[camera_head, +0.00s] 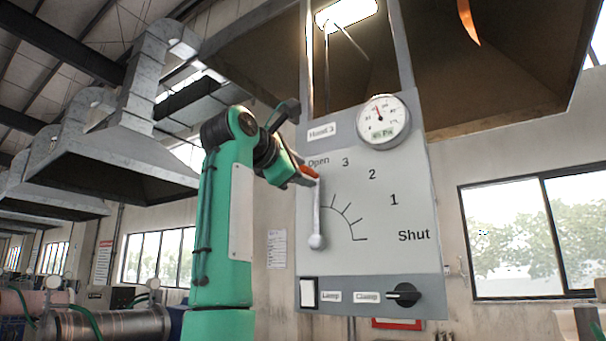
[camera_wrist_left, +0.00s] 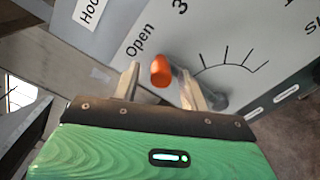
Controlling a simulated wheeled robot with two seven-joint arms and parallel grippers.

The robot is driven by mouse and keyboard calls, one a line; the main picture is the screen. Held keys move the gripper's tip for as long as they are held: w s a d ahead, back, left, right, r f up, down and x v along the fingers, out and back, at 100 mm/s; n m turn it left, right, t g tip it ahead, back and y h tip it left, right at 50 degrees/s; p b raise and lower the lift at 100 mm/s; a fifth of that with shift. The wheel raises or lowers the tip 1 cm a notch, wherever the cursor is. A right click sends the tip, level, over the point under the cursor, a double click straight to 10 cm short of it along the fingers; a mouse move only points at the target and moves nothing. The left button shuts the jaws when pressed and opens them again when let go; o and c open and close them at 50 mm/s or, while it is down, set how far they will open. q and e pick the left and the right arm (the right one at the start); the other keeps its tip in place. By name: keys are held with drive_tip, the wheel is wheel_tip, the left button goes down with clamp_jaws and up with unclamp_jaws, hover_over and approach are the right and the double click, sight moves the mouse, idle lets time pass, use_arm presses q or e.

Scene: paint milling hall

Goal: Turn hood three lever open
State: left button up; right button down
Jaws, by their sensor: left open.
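The grey Hood 3 control panel (camera_head: 375,215) hangs in front of me, with a scale marked Open, 3, 2, 1 and Shut. Its lever (camera_head: 317,215) stands nearly upright, with its orange tip (camera_head: 309,172) up near the Open mark and its round pivot below. My left gripper (camera_head: 300,176) is at the lever's tip. In the left wrist view the orange tip (camera_wrist_left: 160,71) shows between the two spread fingers of the left gripper (camera_wrist_left: 160,85); I cannot tell whether they touch it. My right gripper is not in view.
A round pressure gauge (camera_head: 383,121) sits at the panel's top. A black clamp knob (camera_head: 405,295) and a lamp switch (camera_head: 309,292) are along its bottom. A large hood (camera_head: 510,90) hangs above and behind. A window (camera_head: 530,240) is at the right.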

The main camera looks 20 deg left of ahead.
use_arm(q)
drive_tip(key=b+v, duration=0.3)
drive_tip(key=v, duration=0.9)
drive_tip(key=shift+s+a+b, duration=0.2)
drive_tip(key=shift+s+b, duration=0.1)
drive_tip(key=shift+b, duration=0.05)
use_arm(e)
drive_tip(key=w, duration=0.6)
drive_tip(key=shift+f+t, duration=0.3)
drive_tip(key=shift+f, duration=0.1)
